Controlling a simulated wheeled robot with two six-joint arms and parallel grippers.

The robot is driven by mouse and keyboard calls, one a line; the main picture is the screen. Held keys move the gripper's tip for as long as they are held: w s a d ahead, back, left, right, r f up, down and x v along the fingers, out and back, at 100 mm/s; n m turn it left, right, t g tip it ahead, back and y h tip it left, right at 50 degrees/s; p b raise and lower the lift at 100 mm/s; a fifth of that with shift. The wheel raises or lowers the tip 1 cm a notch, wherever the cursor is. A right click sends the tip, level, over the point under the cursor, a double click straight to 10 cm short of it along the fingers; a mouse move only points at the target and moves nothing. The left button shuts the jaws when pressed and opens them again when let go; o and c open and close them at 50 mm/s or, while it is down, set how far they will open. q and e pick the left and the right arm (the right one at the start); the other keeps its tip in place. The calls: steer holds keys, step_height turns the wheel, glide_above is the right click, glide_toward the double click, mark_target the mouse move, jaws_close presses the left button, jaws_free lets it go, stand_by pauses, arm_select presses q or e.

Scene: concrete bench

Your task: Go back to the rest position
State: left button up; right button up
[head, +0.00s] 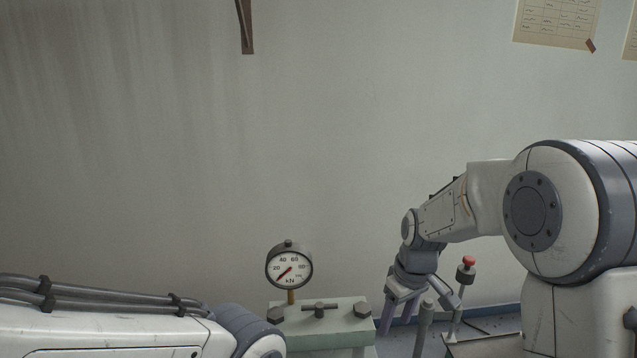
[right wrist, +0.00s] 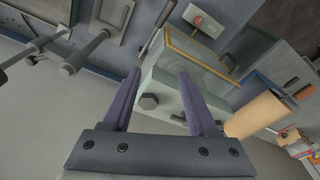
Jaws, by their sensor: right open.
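My right gripper (head: 415,312) hangs down on the right side of the head view, beside the pale green press block (head: 335,324) with the dial gauge (head: 289,268). In the right wrist view its two purple-grey fingers are apart (right wrist: 160,82), with nothing held between them. The green block with a dark hex bolt (right wrist: 148,101) shows beyond and between the fingers; I see no clear contact. My left arm crosses the lower left of the head view, and its gripper is out of the picture.
A red push button (head: 468,261) on a post stands just right of my right gripper. A tan cylinder (right wrist: 253,117) lies right of the fingers in the wrist view.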

steer(key=s+d+f+m+t, duration=0.1)
steer(key=s+f+m, duration=0.15)
steer(key=s, duration=0.45)
steer(key=s+d+f+m, duration=0.1)
steer(key=s+d+m, duration=0.15)
steer(key=s, duration=0.35)
steer(key=s+a+f+n+g+b, duration=0.1)
steer(key=s+a+f+n+b, duration=0.1)
steer(key=s+a+b, duration=0.3)
steer(key=s+a+f+n+g+b, duration=0.1)
steer(key=s+a+f+n+b, duration=0.2)
steer(key=s+a, duration=0.6)
steer(key=n+b, duration=0.1)
steer(key=b, duration=0.1)
steer(key=shift+s+a+b, duration=0.15)
steer(key=shift+a+b, duration=0.15)
